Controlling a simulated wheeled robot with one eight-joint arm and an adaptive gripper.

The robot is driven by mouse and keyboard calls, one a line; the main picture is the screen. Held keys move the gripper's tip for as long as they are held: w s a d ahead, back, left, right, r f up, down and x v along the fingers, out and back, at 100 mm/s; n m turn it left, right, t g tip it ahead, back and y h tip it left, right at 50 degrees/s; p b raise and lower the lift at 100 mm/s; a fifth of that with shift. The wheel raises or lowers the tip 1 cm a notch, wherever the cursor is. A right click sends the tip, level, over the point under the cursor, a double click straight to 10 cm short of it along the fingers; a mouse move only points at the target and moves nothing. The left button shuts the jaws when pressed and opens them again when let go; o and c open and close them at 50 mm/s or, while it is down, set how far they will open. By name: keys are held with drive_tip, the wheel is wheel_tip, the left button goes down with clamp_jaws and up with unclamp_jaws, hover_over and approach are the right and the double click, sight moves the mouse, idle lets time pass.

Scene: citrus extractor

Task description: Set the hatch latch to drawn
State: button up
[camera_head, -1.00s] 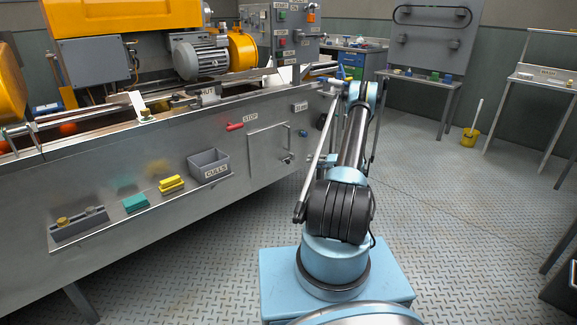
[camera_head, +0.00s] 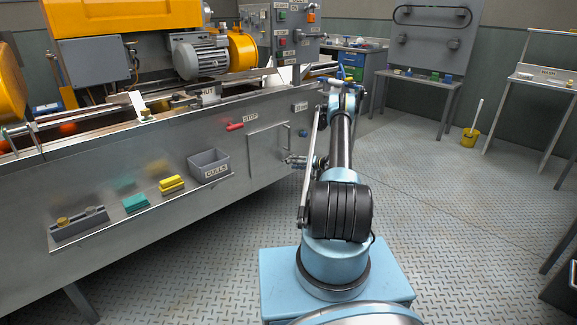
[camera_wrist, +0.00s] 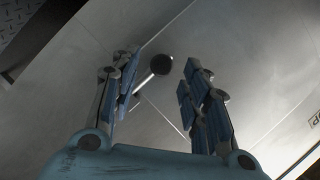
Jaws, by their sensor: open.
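The hatch (camera_head: 267,143) is a rectangular panel in the front wall of the grey machine. In the wrist view the hatch latch (camera_wrist: 161,64) shows as a dark round knob on a short pale metal stem, near the panel seams. My gripper (camera_wrist: 160,70) is open, with one jointed finger left of the knob and one right of it; no touch can be made out. In the head view my gripper (camera_head: 292,160) is at the hatch's lower right edge and covers the latch there.
A red handle (camera_head: 235,127) and a blue knob (camera_head: 303,133) project from the same wall. A ledge to the left bears a grey bin (camera_head: 209,165), yellow blocks (camera_head: 172,184) and a green block (camera_head: 135,203).

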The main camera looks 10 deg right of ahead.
drive_tip(key=shift+x, duration=2.25)
clamp_jaws()
